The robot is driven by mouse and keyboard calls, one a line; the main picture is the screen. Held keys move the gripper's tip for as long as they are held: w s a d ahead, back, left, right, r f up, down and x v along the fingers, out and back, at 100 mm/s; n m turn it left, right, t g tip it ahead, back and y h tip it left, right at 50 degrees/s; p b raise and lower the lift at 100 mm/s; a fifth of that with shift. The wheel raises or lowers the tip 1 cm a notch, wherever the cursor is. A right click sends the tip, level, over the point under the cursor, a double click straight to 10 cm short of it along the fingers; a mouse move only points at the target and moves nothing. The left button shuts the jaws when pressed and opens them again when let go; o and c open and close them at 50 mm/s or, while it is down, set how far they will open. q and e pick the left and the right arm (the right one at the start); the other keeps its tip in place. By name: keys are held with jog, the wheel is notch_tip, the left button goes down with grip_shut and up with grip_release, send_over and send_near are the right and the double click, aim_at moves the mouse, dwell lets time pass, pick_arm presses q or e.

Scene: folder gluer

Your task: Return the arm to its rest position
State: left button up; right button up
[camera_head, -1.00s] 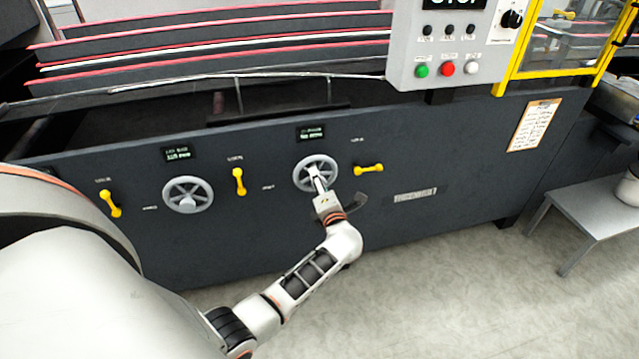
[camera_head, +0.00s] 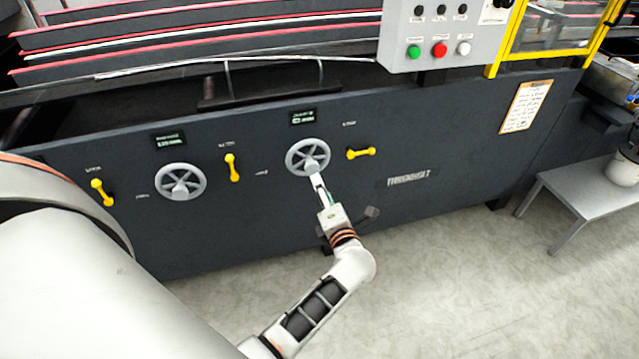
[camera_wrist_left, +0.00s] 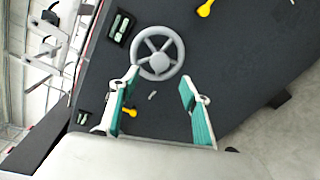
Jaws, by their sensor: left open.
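My left gripper (camera_head: 316,181) is just below the hub of the right grey handwheel (camera_head: 308,157) on the dark machine panel. In the left wrist view, the open fingers with teal pads (camera_wrist_left: 158,78) have nothing between them. The handwheel (camera_wrist_left: 158,54) shows whole beyond the fingertips, apart from them. My left arm reaches up from the bottom of the head view, with its elbow bent. My right gripper is not in view.
Yellow levers stand beside the handwheels, one right of the near wheel (camera_head: 361,153) and one left of it (camera_head: 232,167). A second handwheel (camera_head: 181,181) is further left. A control box (camera_head: 440,35) hangs above. A grey table (camera_head: 580,195) stands right. Floor in front is open.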

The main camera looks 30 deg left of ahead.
pick_arm(q)
jog(key=shift+s+d, duration=0.1)
jog(key=shift+d, duration=0.05)
dwell(0.4)
jog(key=s+d+r+m+t+h+p, duration=0.25)
jog(key=r+m+t, duration=0.35)
jog(key=m, duration=0.3)
jog(key=s+d+f+m+t+h+p, duration=0.1)
jog(key=s+d+m+h, duration=0.2)
jog(key=d+m+h, duration=0.3)
jog(key=s+d+f+m+h+p, duration=0.15)
jog(key=s+d+m+h, duration=0.25)
jog(key=m, duration=0.5)
jog(key=s+f+m+g+h, duration=0.1)
jog(key=s+f+m+g, duration=0.3)
jog(key=s, duration=0.5)
jog(key=s+d+f+m+g+h+p, duration=0.1)
jog(key=s+f+m+g, duration=0.2)
jog(key=s+f+m, duration=0.5)
jog(key=shift+s+d+f+g, duration=0.2)
jog(key=shift+s+f+g, duration=0.15)
jog(key=shift+g, duration=0.05)
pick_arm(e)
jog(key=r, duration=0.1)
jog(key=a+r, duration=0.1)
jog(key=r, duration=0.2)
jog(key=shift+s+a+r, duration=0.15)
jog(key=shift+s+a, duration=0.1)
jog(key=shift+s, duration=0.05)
